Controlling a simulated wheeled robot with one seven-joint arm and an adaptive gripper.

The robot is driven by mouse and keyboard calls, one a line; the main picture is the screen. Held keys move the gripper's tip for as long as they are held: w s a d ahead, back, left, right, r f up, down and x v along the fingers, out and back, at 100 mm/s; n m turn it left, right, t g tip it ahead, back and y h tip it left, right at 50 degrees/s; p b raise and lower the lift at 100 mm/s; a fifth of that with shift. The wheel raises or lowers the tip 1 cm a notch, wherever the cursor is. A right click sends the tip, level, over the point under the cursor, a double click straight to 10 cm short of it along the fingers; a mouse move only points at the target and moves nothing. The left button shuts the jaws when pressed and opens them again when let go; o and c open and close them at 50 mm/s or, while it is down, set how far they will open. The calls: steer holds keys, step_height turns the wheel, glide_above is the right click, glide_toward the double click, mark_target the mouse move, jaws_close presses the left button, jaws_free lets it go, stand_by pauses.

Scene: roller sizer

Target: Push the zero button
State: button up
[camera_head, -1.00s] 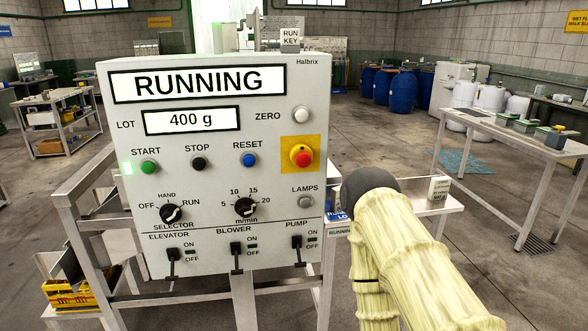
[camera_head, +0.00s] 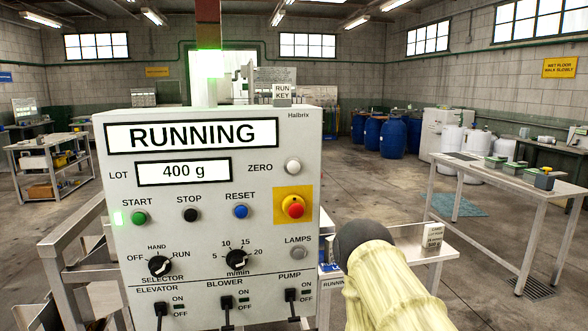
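The zero button (camera_head: 293,166) is a round white button at the upper right of the grey control panel (camera_head: 215,275), beside the label ZERO. The top display (camera_head: 193,135) reads RUNNING, and the lot display (camera_head: 184,172) reads 400 g. My arm, in a pale yellow cover with a dark rounded joint, rises at the lower right, in front of and right of the panel. My gripper's fingers are not visible, and nothing of the arm touches the zero button in this view.
Below the zero button is a red emergency stop (camera_head: 293,207) on a yellow plate. Green start (camera_head: 139,218), black stop (camera_head: 190,215) and blue reset (camera_head: 240,211) buttons sit left of it. A small shelf (camera_head: 436,243) stands right of the panel. Open floor lies behind.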

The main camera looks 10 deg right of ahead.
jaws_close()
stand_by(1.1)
